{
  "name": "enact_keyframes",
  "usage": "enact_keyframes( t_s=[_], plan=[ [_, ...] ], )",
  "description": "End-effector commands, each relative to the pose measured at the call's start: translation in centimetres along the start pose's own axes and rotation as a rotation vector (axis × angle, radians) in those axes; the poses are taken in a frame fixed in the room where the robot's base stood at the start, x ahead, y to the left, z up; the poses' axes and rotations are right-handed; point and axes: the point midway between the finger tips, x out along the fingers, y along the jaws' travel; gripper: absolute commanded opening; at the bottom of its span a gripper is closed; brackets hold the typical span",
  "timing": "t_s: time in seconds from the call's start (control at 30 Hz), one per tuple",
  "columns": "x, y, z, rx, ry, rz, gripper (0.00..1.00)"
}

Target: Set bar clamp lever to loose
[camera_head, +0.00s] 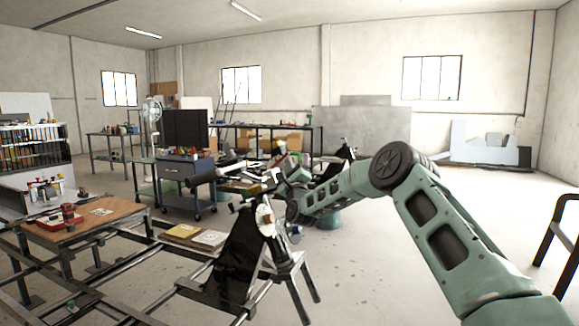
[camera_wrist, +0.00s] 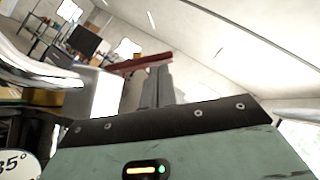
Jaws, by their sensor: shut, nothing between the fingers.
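My gripper (camera_wrist: 157,85) shows in the wrist view as grey fingers, shut and empty, beyond its dark plate and green body. A dark red bar (camera_wrist: 138,64) lies across the view by the fingertips. It may be the bar clamp lever; I cannot tell whether the fingers touch it. A pale metal part (camera_wrist: 98,92) is left of the fingers. In the head view my arm reaches to the top of a black stand (camera_head: 236,262) with a round pale disc (camera_head: 265,219). The clamp and its lever are too small or hidden there to make out.
A wooden-topped table (camera_head: 120,212) with a red tool is at left. A dark cart (camera_head: 186,172) stands behind. A round plate marked 35° (camera_wrist: 18,165) is close at lower left. Open floor (camera_head: 400,290) lies at right.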

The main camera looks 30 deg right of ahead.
Motion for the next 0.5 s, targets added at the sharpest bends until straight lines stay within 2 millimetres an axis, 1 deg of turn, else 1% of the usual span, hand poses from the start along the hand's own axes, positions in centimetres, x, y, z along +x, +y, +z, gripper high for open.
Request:
enact_keyframes(
  t_s=[0.33, 0.5],
  plan=[
    [0.7, -0.5, 0.7, -0.078, -0.002, 0.077, 0.00],
    [1.4, -0.9, 1.4, -0.166, -0.002, 0.163, 0.00]
  ],
)
